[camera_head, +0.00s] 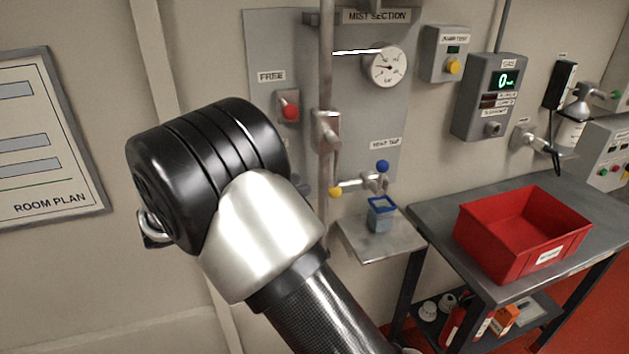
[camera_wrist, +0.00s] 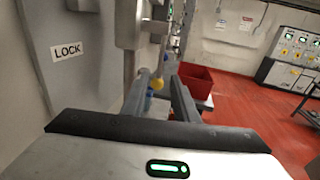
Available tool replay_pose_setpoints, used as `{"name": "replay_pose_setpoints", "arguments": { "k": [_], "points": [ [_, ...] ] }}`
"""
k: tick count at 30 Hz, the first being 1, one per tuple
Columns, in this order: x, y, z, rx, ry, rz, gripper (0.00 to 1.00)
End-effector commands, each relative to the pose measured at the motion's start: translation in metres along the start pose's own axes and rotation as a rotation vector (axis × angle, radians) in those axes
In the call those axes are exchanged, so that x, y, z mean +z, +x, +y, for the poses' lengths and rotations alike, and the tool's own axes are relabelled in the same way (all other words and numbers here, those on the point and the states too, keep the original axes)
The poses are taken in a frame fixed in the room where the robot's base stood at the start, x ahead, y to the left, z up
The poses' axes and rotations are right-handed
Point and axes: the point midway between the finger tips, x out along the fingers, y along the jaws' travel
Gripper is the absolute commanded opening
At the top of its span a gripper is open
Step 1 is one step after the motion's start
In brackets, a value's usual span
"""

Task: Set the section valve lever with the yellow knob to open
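The section valve (camera_head: 325,130) sits on the vertical pipe in the head view. Its thin lever points down beside the pipe, with the yellow knob (camera_head: 335,191) at its lower end. In the wrist view the yellow knob (camera_wrist: 157,85) shows in the gap between my fingertips, seemingly beyond them; I cannot tell the exact distance. My gripper (camera_wrist: 160,82) is open, its two fingers apart with nothing held. In the head view my arm's dark wrist hides the gripper.
The vent tap has a blue knob (camera_head: 382,166), close right of the yellow knob. Below it a blue-rimmed cup (camera_head: 381,215) stands on a small shelf (camera_head: 365,243). A pressure gauge (camera_head: 385,67) is above. A red bin (camera_head: 520,225) stands on the right bench.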

Motion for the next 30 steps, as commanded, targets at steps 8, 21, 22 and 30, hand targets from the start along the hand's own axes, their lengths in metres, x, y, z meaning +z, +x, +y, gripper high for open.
{"name": "replay_pose_setpoints", "arguments": {
  "k": [8,21,22,30],
  "points": [
    [0.000,-0.065,0.000,0.002,0.001,-0.001,0.27],
    [0.001,-0.094,0.000,-0.001,0.000,-0.001,0.27],
    [0.001,-0.094,0.000,-0.001,0.000,-0.001,0.27],
    [0.011,-0.076,-0.007,-0.035,0.029,0.049,0.27]
  ]
}}
